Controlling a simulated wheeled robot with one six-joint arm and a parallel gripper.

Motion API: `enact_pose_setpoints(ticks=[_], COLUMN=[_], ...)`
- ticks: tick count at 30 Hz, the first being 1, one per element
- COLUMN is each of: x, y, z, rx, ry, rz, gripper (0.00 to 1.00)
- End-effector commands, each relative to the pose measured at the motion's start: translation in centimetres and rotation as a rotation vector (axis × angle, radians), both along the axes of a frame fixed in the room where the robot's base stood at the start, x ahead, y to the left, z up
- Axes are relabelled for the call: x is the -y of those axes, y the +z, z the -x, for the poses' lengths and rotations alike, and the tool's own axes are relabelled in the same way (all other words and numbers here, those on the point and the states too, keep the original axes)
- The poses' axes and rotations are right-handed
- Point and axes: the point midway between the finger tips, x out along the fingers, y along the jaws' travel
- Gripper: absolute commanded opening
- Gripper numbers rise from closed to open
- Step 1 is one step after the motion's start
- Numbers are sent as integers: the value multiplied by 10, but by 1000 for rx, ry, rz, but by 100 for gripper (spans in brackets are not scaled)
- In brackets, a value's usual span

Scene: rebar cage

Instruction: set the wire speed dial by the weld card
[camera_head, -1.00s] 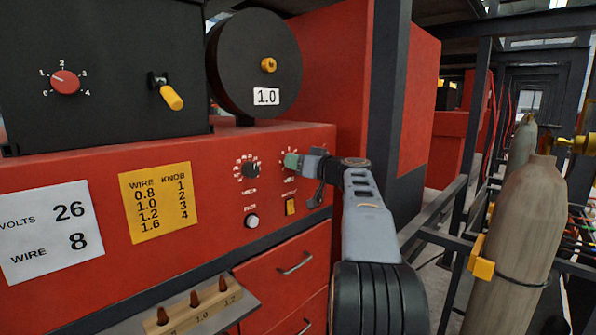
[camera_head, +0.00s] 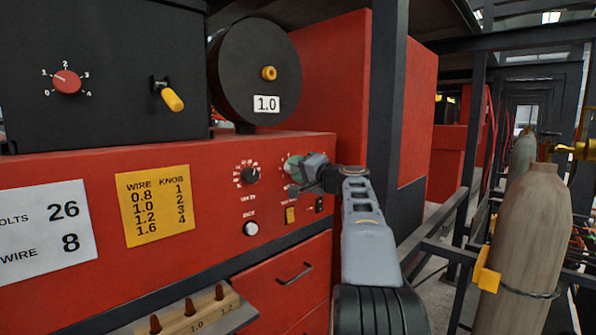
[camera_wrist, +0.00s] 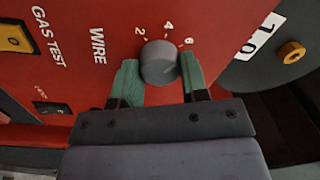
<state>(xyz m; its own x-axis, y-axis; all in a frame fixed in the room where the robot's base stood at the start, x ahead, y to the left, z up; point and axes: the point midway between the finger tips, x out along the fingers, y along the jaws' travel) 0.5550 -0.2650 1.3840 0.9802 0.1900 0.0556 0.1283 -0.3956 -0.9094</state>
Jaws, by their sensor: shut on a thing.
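The grey wire speed dial (camera_wrist: 158,62) sits on the red panel beside the word WIRE, with the numbers 2, 4 and 6 showing around it in the wrist view. My gripper (camera_wrist: 160,80) has its green fingers on both sides of the dial, shut on it. In the head view my gripper (camera_head: 295,167) covers most of the dial. I cannot tell which number the dial points to. The white weld card (camera_head: 42,231) at the left reads volts 26, wire 8.
A second black dial (camera_head: 250,175) is left of my gripper. A yellow wire and knob chart (camera_head: 154,206), a yellow gas test switch (camera_head: 291,215) and a white button (camera_head: 251,228) are on the panel. A gas cylinder (camera_head: 525,235) stands at the right.

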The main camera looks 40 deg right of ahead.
Motion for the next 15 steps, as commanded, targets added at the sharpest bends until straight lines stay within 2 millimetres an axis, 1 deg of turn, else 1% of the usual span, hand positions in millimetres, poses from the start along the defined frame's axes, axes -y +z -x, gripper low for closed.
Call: enact_pose_setpoints(ticks=[15], x=[-1], y=[1], z=[0], rx=[-87], ry=[-1], rz=[-483], gripper=[17])
